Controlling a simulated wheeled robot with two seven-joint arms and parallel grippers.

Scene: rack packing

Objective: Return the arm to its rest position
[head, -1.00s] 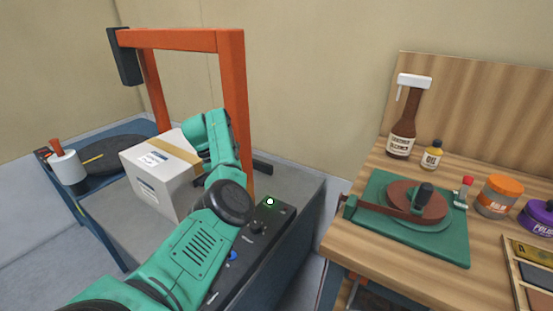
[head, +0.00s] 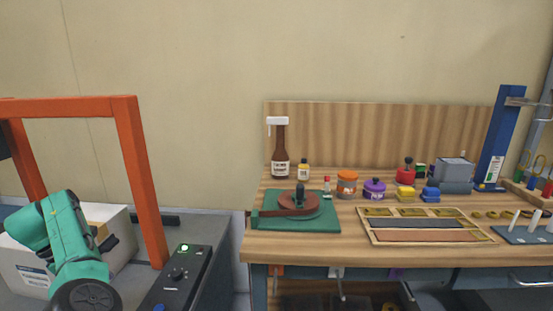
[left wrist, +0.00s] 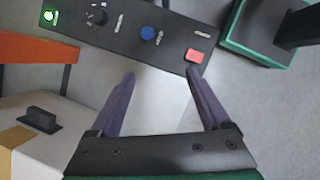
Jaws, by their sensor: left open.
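My left arm shows as green links at the lower left of the head view, in front of the white box with tan tape; its gripper is not visible there. In the left wrist view my left gripper (left wrist: 160,85) is open, its two fingers apart with nothing between them. The fingers point toward the dark control panel (left wrist: 125,28), which has a green light, a blue button and a red button. The white box (head: 118,222) also shows at the lower left of the wrist view (left wrist: 25,115). My right gripper is in neither view.
An orange frame (head: 140,180) stands over the grey surface near my left arm. The control panel (head: 172,285) lies at its right. A wooden workbench (head: 350,240) holds bottles, jars, a green mat (head: 262,222) and a compartment tray (head: 372,238). A gap separates the bench from the grey surface.

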